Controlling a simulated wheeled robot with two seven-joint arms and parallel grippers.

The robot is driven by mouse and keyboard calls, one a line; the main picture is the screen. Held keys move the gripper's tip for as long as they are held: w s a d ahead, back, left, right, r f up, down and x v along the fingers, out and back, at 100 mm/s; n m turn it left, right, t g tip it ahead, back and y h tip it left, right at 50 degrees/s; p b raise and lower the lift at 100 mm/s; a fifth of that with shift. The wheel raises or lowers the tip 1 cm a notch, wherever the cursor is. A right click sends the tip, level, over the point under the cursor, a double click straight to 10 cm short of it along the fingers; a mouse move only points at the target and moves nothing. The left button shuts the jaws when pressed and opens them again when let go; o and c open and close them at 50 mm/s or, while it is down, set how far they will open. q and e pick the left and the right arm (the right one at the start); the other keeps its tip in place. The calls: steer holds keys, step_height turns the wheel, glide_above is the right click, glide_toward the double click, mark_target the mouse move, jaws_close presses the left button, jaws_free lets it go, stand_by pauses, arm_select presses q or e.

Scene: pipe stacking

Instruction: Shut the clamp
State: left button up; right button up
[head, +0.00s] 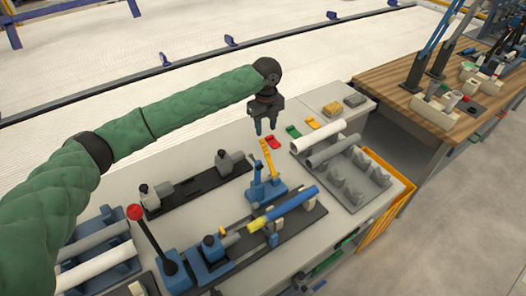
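A blue clamp (262,190) with a raised yellow handle (266,158) stands on the bench beside a dark fixture plate. A blue pipe (293,203) with a yellow end piece (257,224) lies in the fixture by the clamp. My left gripper (265,130) hangs above the bench, just behind the top of the yellow handle as seen here. Its two fingers point down, are spread apart and hold nothing. I cannot tell how far the fingertips are from the handle. My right gripper is not in view.
A red-knobbed lever (135,212) stands at the front left. A grey rack (358,180) with pale pipes (318,135) is to the right. Red, green and yellow small clips (293,131) lie behind. A wooden table (400,75) is at the far right.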

mark_target(265, 146)
arm_select(q)
steer(key=f+b, duration=0.2)
steer(key=f, duration=0.1)
steer(key=shift+w+a+f, duration=0.15)
steer(key=shift+w, duration=0.05)
steer(key=shift+f, duration=0.1)
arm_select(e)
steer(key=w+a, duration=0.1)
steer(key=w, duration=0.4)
arm_select(q)
steer(key=shift+s+f, duration=0.1)
steer(key=shift+f+p, duration=1.5)
steer(key=shift+f, duration=2.25)
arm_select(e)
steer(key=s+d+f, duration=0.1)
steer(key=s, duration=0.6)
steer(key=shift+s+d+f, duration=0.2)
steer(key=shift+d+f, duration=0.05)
arm_select(q)
steer(key=shift+c, duration=0.2)
jaws_close()
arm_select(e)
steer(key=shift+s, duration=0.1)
